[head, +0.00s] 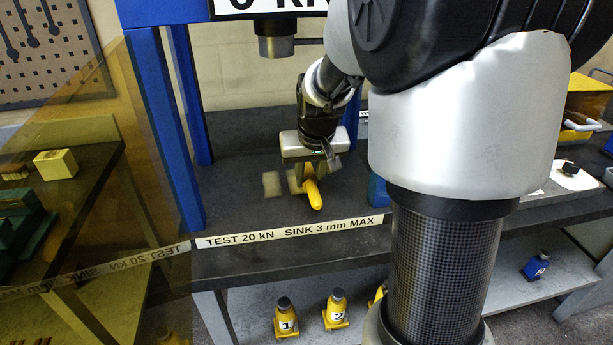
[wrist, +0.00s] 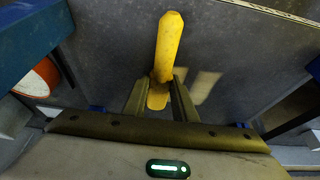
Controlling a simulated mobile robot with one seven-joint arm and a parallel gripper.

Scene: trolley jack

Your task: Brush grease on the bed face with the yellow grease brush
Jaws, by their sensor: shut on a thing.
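My gripper (head: 308,178) is shut on the yellow grease brush (head: 313,194), inside the blue press frame. In the wrist view the brush (wrist: 169,42) lies between the two fingers (wrist: 159,85), its handle pointing up the picture. I cannot make out its bristles. The dark bed face (head: 240,222) is below the gripper; in the wrist view it fills the background as a grey surface (wrist: 235,50). I cannot tell whether the brush touches it. Pale patches show on the bed beside the brush. No grease is clearly visible.
A blue press post (head: 165,130) stands left of my gripper, and the press ram (head: 276,42) hangs above. A labelled strip (head: 290,231) runs along the front edge. An amber see-through panel (head: 95,200) is at left.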

